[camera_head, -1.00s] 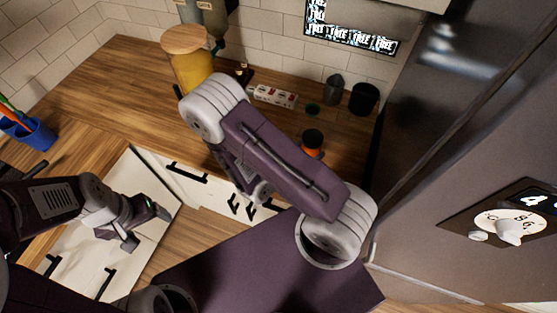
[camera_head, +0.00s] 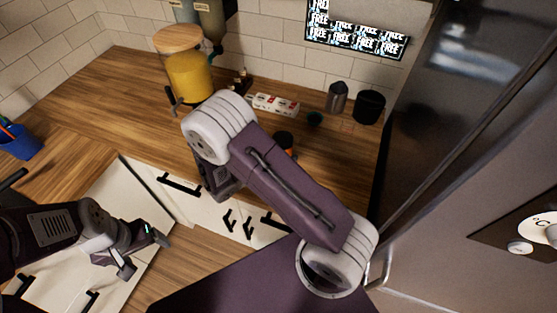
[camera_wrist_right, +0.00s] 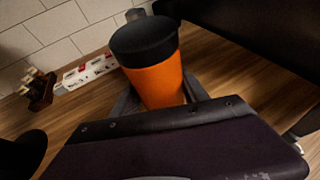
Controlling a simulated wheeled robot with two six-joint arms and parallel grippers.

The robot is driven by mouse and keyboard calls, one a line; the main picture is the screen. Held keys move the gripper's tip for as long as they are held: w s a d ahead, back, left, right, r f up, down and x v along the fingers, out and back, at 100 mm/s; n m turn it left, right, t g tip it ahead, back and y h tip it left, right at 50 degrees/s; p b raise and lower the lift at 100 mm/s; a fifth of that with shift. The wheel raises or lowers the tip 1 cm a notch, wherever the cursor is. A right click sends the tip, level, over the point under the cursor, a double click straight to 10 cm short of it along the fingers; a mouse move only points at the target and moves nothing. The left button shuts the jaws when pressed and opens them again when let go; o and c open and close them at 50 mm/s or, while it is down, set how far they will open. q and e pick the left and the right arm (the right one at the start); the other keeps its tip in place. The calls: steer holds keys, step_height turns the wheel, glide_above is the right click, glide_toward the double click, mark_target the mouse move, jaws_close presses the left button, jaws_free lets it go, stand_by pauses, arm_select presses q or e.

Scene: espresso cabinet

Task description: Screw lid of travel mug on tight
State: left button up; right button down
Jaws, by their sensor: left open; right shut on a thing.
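The travel mug (camera_wrist_right: 157,83) is an orange cylinder with a black lid (camera_wrist_right: 143,41) on top, seen in the right wrist view. The lid sits on the mug; I cannot tell how tight it is. My right gripper (camera_wrist_right: 160,92) is shut on the mug's orange body, with a finger at each side. In the head view the lid (camera_head: 283,138) shows just beyond my right arm, which hides most of the mug and the right gripper. My left gripper (camera_head: 146,254) is open and empty at lower left, in front of the white cabinet fronts, away from the mug.
A tall dark appliance (camera_head: 435,120) bounds the right side.

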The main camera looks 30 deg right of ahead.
steer(key=shift+w+a+f, duration=0.3)
steer(key=shift+w+f, duration=0.1)
steer(key=shift+w, duration=0.2)
step_height(320, 180, down, 3)
steer(key=shift+f+p, duration=0.15)
steer(key=shift+p, duration=0.15)
steer(key=shift+f, duration=0.4)
